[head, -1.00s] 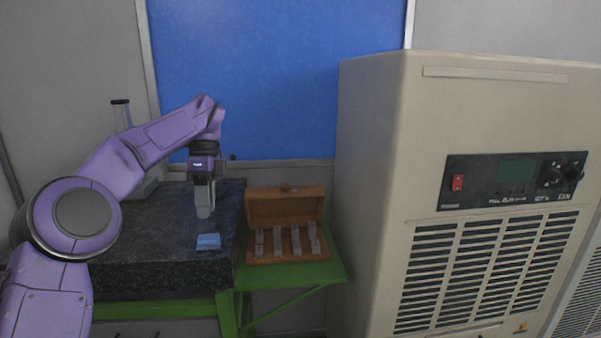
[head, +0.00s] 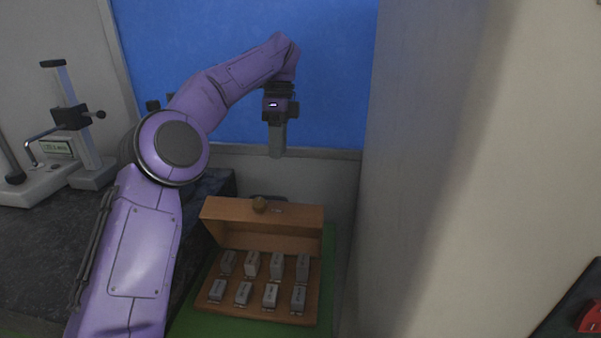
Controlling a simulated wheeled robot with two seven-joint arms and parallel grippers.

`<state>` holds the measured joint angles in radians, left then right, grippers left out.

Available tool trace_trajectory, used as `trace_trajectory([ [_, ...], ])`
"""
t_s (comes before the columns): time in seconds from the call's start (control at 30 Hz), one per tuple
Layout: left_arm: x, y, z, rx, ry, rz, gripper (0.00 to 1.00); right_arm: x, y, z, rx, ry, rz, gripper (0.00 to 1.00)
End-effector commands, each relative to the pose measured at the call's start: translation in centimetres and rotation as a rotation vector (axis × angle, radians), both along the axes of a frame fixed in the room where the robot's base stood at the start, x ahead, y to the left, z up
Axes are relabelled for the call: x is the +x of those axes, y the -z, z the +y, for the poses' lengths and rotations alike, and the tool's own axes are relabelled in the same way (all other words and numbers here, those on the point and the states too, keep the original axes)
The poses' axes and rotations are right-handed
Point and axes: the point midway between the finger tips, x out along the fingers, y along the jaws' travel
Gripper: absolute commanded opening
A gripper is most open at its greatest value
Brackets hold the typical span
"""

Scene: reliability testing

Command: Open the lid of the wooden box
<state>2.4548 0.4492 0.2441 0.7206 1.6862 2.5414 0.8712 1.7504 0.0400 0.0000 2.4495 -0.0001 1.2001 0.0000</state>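The wooden box (head: 204,298) sits on a green shelf, with several small grey metal blocks (head: 276,265) standing in it in two rows. My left gripper (head: 277,154) points down in the air above and behind the box, apart from the lid, in front of the blue panel. Its fingers look close together with nothing visible between them, but whether they are fully shut is unclear. My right gripper is not in view.
A dark stone table (head: 45,245) is at the left, with a measuring stand (head: 75,125) on it. The green shelf (head: 200,325) carries the box. A large beige cabinet (head: 430,170) closes off the right side. A blue panel (head: 200,40) is behind.

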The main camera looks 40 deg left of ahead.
Motion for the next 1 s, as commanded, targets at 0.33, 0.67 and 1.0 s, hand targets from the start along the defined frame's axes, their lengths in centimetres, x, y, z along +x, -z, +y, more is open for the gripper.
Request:
trace_trajectory([
  [0.33, -1.5, 5.2, -0.2, -0.005, -0.003, 0.0, 0.37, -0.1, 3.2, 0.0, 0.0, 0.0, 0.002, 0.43],
  [0.67, -2.1, 10.2, -0.8, -0.003, -0.005, 0.003, 0.37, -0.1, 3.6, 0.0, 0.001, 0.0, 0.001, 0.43],
  [1.0, -2.2, 10.5, -0.8, -0.001, -0.007, 0.002, 0.21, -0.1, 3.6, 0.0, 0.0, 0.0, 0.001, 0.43],
])
